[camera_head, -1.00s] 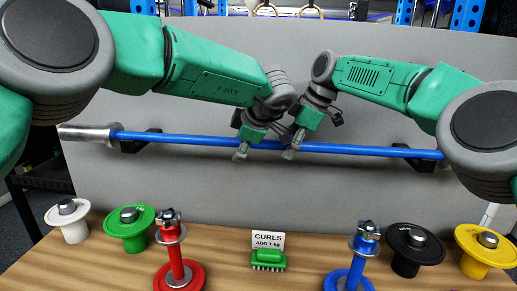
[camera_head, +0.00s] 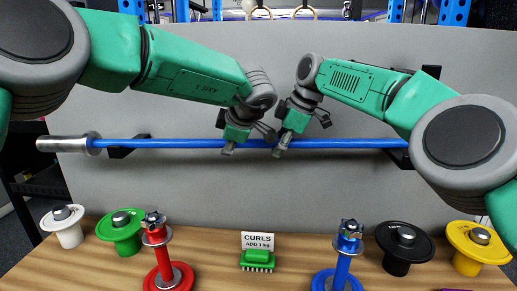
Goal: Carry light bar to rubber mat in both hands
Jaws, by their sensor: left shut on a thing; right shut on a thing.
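The light bar (camera_head: 170,143) is a long blue rod with a thick silver sleeve (camera_head: 68,143) at its left end. It lies nearly level in front of the grey panel, and my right arm hides its right end. My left gripper (camera_head: 230,146) is shut on the bar near its middle. My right gripper (camera_head: 282,143) is shut on it just to the right. The bar passes at two black brackets, left (camera_head: 128,148) and right (camera_head: 398,156); I cannot tell whether it touches them. No rubber mat is visible.
Below, a wooden table (camera_head: 210,265) carries a red post (camera_head: 160,255), a blue post (camera_head: 343,260), a "CURLS" sign (camera_head: 257,241), a green brush (camera_head: 257,261), and white (camera_head: 66,225), green (camera_head: 121,230), black (camera_head: 404,248) and yellow (camera_head: 479,247) weights. The grey panel (camera_head: 300,195) stands behind.

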